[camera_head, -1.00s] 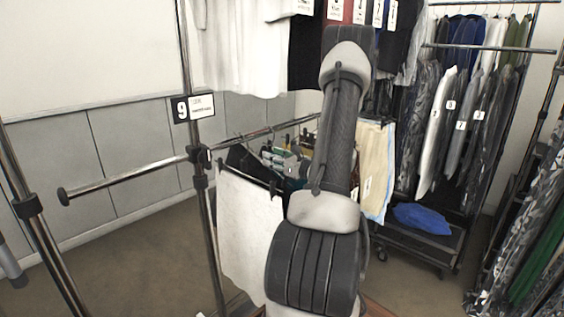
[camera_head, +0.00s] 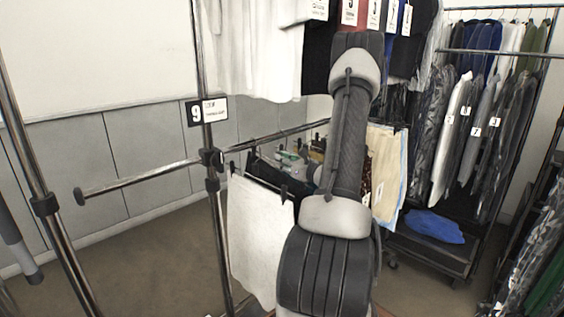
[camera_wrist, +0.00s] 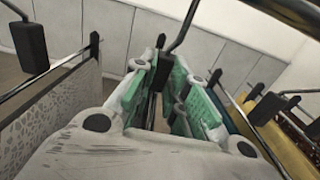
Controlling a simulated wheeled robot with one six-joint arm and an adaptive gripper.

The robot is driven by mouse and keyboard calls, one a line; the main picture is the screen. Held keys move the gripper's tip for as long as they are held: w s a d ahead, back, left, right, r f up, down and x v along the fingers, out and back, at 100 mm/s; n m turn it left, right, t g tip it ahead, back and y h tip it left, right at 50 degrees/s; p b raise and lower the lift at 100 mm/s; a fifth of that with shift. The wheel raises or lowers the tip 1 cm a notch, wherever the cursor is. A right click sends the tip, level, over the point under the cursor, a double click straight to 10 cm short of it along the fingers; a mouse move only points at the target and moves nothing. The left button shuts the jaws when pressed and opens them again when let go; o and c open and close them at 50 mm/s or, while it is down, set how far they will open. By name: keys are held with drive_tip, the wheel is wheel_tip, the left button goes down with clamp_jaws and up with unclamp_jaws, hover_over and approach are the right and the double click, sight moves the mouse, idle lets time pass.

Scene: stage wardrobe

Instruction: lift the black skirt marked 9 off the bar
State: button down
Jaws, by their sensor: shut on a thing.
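My gripper (camera_wrist: 163,88) shows in the wrist view, with pale grey fingers and green inner parts. It is shut on a thin dark hanger (camera_wrist: 183,30), whose hook rises from between the fingertips. The garment below it is hidden by the fingers. A sign reading 9 (camera_head: 195,112) is on the rack post.
A white skirt (camera_head: 258,225) hangs close in front; a pale speckled garment (camera_wrist: 50,115) is left of the gripper. Yellow cloth (camera_wrist: 270,140) is close on its right. Shirts (camera_head: 255,50) hang above. The bar's left end (camera_head: 120,186) is bare.

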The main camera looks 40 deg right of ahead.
drive_tip(key=shift+r, duration=0.15)
drive_tip(key=shift+r, duration=1.6)
drive_tip(key=shift+s+d, duration=0.2)
drive_tip(key=shift+s, duration=1.8)
drive_tip(key=shift+s+d, duration=0.15)
drive_tip(key=shift+s, duration=1.85)
drive_tip(key=s+d, duration=0.2)
drive_tip(key=s, duration=2.2)
drive_tip(key=s+d, duration=0.1)
drive_tip(key=s, duration=2.2)
drive_tip(key=shift+s+d, duration=0.35)
drive_tip(key=shift+s, duration=0.05)
